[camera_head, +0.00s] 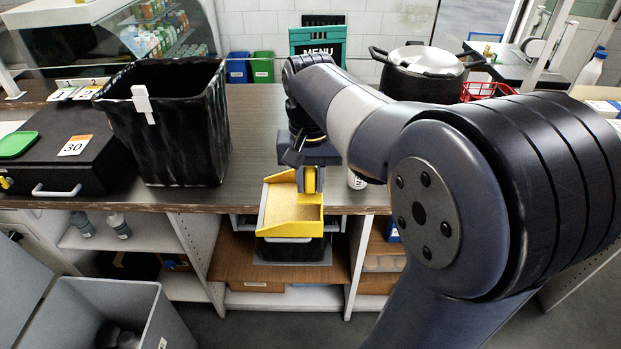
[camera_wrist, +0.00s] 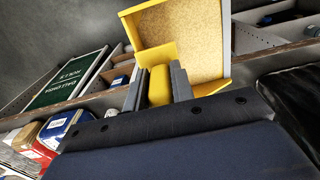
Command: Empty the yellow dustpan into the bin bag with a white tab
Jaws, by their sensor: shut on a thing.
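The yellow dustpan (camera_head: 290,211) is held in front of the counter's edge, with tan crumbs spread over its pan. It also shows in the wrist view (camera_wrist: 185,45), with the crumbs inside. My gripper (camera_head: 309,182) is shut on the dustpan's yellow handle; in the wrist view its two grey fingers (camera_wrist: 158,88) sit on either side of the handle. The black bin bag with a white tab (camera_head: 180,130) stands open at the top on the counter, left of the dustpan. The white tab (camera_head: 143,104) hangs on its front rim. The inside of the bag is mostly hidden.
A black cash drawer (camera_head: 70,150) sits left of the bag. A large pot (camera_head: 418,70) stands at the back right. A grey bin (camera_head: 110,305) is on the floor at lower left. Shelves lie below the counter (camera_head: 250,120), which is bare between bag and arm.

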